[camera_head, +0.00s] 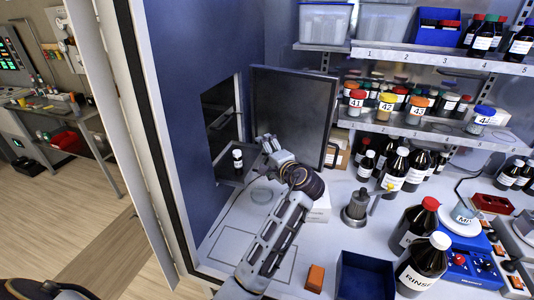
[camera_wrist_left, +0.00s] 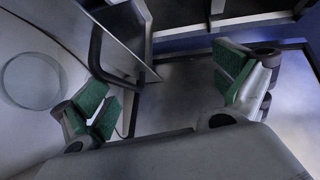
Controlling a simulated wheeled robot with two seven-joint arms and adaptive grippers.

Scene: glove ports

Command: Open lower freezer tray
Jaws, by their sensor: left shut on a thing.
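The lower freezer tray (camera_head: 229,174) is a dark grey flat tray at the bottom of a dark opening (camera_head: 221,112) in the blue wall. It reaches out over the bench, and a small dark bottle with a white label (camera_head: 238,160) stands on it. My left gripper (camera_head: 268,147) is at the tray's outer end and is shut on it. In the left wrist view the green-padded fingers (camera_wrist_left: 165,90) stand far apart with grey tray surface (camera_wrist_left: 180,93) between them; the exact contact is hidden. My right gripper is out of view.
Shelves (camera_head: 440,62) with jars and bottles fill the right. Bottles, a blue bin (camera_head: 365,275) and a blue mixer (camera_head: 470,265) crowd the bench.

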